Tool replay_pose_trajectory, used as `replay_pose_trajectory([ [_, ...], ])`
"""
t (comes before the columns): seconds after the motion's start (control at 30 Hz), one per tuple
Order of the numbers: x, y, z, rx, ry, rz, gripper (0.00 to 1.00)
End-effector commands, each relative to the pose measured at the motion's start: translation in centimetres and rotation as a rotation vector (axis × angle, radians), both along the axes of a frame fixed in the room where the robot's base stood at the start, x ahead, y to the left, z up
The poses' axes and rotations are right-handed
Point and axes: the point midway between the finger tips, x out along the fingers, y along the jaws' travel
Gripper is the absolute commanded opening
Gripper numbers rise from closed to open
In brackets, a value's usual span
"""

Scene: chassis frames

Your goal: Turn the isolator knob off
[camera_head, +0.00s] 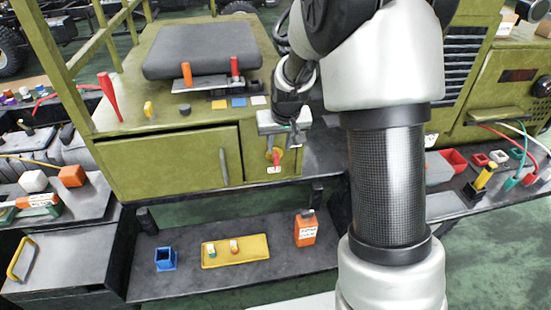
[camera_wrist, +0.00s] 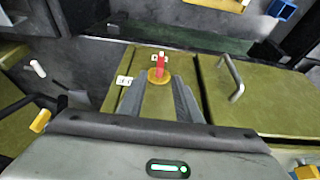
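The isolator knob is a red handle on a round yellow base (camera_head: 276,155), on the front of the olive green cabinet, right of its door. In the wrist view the red handle (camera_wrist: 161,63) stands out from the yellow base (camera_wrist: 159,77), with small white labels beside it. My gripper (camera_head: 287,136) is just above and in front of the knob in the head view. In the wrist view my gripper (camera_wrist: 159,80) has its two grey fingers apart, with the knob in line with the gap near their tips. I cannot tell whether they touch it.
The cabinet door (camera_head: 175,165) with its handle (camera_wrist: 233,78) is beside the knob. A low dark shelf below holds a blue holder (camera_head: 165,259), a yellow tray (camera_head: 258,239) and an orange bottle (camera_head: 306,229). A black seat cushion (camera_head: 202,50) and tools lie above.

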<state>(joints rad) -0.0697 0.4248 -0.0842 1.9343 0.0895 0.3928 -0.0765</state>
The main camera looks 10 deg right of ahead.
Motion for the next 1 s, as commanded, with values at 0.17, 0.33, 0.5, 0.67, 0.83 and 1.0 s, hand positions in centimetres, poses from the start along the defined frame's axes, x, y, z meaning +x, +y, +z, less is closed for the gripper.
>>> replay_pose_trajectory([
  [0.17, 1.5, 0.0, -3.9, 0.001, 0.004, -0.002, 0.31],
  [0.33, 2.8, 0.0, -7.0, 0.0, 0.003, 0.0, 0.31],
  [0.5, 3.7, 0.0, -9.0, 0.0, 0.001, 0.0, 0.31],
  [0.67, 4.1, 0.0, -9.8, 0.0, 0.0, 0.0, 0.31],
  [0.83, 4.1, 0.0, -9.9, 0.0, -0.001, -0.001, 0.31],
  [1.0, 4.1, 0.0, -9.9, 0.0, -0.001, -0.001, 0.21],
])
